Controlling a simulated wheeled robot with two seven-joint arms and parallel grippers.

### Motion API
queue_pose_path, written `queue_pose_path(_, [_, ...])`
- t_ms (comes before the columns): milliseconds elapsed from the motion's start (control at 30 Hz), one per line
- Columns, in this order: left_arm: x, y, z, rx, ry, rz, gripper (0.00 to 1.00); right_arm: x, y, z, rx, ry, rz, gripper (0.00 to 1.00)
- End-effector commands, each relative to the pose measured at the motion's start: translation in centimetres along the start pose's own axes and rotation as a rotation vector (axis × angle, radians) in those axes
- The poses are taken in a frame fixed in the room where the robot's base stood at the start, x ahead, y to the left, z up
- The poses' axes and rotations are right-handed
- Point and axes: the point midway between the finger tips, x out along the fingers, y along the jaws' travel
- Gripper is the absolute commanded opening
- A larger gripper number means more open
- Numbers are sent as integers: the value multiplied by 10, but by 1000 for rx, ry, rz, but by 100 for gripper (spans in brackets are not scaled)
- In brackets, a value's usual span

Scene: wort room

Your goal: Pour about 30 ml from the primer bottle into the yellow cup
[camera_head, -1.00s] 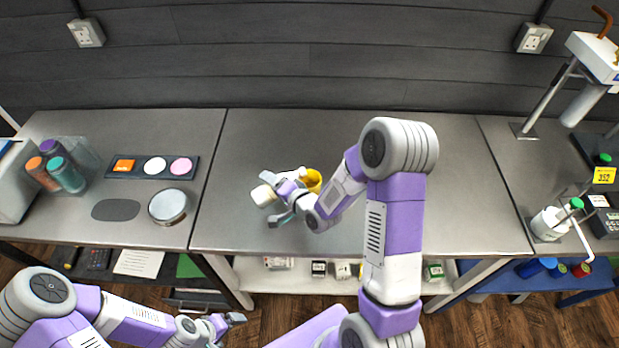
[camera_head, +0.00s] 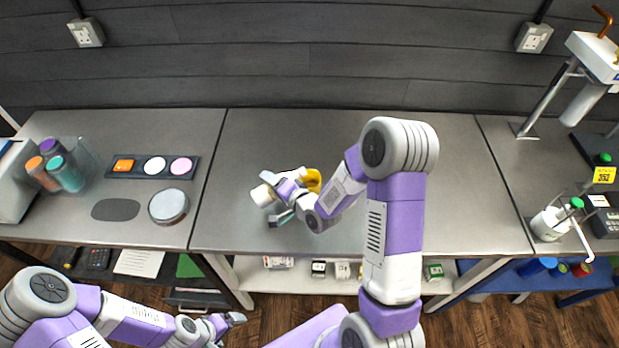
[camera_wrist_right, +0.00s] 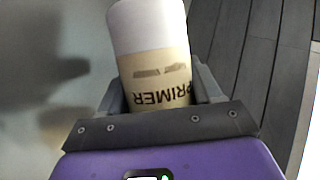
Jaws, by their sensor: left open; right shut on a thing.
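The primer bottle (camera_wrist_right: 158,75) is cream with a white upper part and the word PRIMER. In the right wrist view it stands between the jaws of my right gripper (camera_wrist_right: 155,95), which is shut on it. In the head view the bottle (camera_head: 263,195) shows at the left of my right gripper (camera_head: 283,200), over the middle bench, and looks tilted. The yellow cup (camera_head: 313,179) is just behind and to the right of that gripper, partly hidden by it. Whether liquid is flowing cannot be seen. My left gripper (camera_head: 236,319) is open and empty, low in front of the bench.
The middle bench (camera_head: 450,200) is otherwise clear. On the left bench are a dark strip with coloured discs (camera_head: 152,167), a round metal dish (camera_head: 169,206) and several capped tubes (camera_head: 60,170). A wash bottle (camera_head: 550,222) stands on the right bench.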

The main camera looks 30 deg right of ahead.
Motion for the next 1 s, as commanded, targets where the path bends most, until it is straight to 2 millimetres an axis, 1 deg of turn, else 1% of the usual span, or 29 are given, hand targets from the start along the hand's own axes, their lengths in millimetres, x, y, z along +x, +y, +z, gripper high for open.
queue_pose_path(600, [-1,0,0,0,0,0,93,0,-2,0,-4,1,0,26])
queue_pose_path(767, [-7,3,0,0,0,0,93,-4,-10,-4,-43,12,16,26])
queue_pose_path(933, [-19,7,1,0,0,0,93,-13,-29,-11,-137,37,53,26])
queue_pose_path(1000, [-14,5,0,0,1,0,93,-13,-26,-14,-190,53,76,26])
